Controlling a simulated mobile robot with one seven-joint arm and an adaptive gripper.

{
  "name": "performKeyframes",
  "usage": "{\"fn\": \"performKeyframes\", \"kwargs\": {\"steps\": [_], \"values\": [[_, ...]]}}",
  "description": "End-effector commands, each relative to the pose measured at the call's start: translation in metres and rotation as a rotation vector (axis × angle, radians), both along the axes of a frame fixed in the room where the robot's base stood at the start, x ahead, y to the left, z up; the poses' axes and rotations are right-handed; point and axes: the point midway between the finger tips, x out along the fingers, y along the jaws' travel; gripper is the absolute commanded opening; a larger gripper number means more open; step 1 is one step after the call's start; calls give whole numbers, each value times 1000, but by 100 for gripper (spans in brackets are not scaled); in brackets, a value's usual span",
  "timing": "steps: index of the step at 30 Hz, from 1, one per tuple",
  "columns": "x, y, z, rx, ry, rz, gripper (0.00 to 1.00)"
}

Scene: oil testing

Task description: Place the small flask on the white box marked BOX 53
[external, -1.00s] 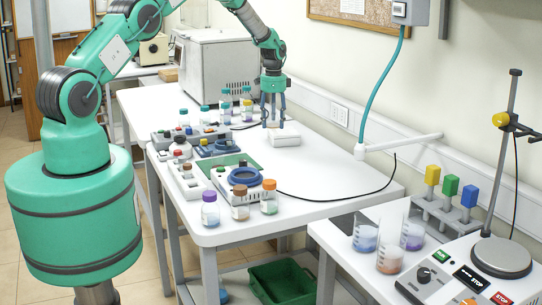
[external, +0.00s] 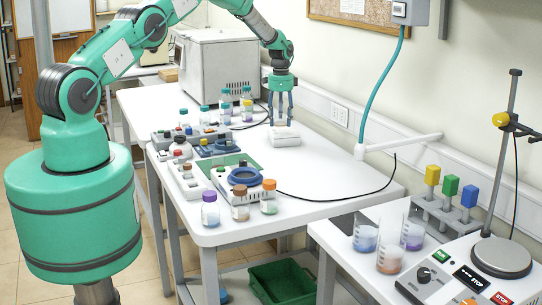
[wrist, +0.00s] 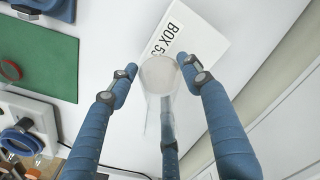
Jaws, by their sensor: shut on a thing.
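The small flask (wrist: 160,76) is clear and hard to make out; its round rim shows between my fingers in the wrist view. My gripper (wrist: 158,80) has blue fingers and is shut on the flask. The white box (wrist: 208,50), with the text BOX 53 partly covered, lies just beyond the flask rim in the wrist view. In the external view my gripper (external: 281,120) points down above the far side of the white box (external: 285,136). The flask cannot be made out there, and I cannot tell whether it touches the box.
Capped bottles (external: 226,106) stand left of my gripper, near a large grey oven (external: 210,65). A device with a blue ring (external: 244,176) and several bottles are at the table's near end. A black cable (external: 345,199) crosses the table. Free white surface lies right of the box.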

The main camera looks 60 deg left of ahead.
Motion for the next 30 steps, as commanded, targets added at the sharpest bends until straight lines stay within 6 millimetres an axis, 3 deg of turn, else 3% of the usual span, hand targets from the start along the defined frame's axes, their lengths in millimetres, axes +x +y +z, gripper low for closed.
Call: {"fn": "performKeyframes", "kwargs": {"steps": [12,26,27,30], "values": [[-1,0,-31,0,0,0,20],[0,0,-37,0,0,0,20],[0,0,-37,0,0,0,51],[0,0,-37,0,0,0,67]]}}
